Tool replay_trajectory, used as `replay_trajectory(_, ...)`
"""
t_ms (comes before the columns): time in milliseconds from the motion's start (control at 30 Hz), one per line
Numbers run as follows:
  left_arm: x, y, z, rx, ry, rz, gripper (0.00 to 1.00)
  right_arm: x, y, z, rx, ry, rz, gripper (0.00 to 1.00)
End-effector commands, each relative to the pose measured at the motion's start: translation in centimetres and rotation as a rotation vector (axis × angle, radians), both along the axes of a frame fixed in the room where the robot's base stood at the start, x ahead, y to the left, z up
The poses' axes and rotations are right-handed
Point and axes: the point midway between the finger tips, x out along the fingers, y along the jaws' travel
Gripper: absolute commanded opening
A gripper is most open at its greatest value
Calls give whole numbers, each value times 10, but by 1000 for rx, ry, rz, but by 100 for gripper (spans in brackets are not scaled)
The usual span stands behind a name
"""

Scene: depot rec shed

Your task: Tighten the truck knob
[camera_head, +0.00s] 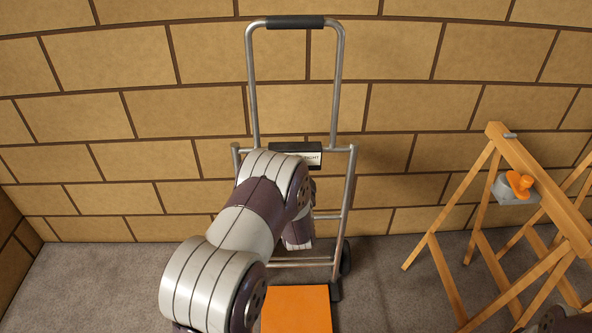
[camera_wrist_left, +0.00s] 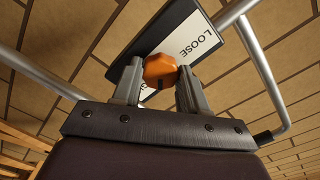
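The hand truck (camera_head: 339,85) stands upright against the brick wall. A dark block with a white label (camera_head: 313,158) sits on its crossbar; the label partly reads "RIGHT" or "TIGHT" in the head view and "LOOSE" in the left wrist view. The orange truck knob (camera_wrist_left: 160,68) shows in front of this label in the left wrist view; my arm hides it in the head view. My left gripper (camera_wrist_left: 161,78) has one finger on each side of the knob, seemingly touching it. A dark mark shows at the knob's lower edge. My right gripper is not visible.
An orange panel (camera_head: 297,308) lies low at the truck's foot. Grey carpet is clear at the left.

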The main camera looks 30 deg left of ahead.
Motion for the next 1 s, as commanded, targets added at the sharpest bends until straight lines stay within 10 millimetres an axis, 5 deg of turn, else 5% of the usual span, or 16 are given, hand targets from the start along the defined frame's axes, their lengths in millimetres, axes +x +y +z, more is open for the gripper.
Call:
replay_trajectory(67, 0, 0, -1, 0, 2, 0, 68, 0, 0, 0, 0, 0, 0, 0)
replay_trajectory(433, -7, -5, 1, -2, 2, -1, 68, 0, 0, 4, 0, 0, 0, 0)
replay_trajectory(800, -87, -52, 2, 0, 4, -5, 68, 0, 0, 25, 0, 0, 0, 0)
replay_trajectory(1000, -108, -64, 0, -1, 1, -1, 68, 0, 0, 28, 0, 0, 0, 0)
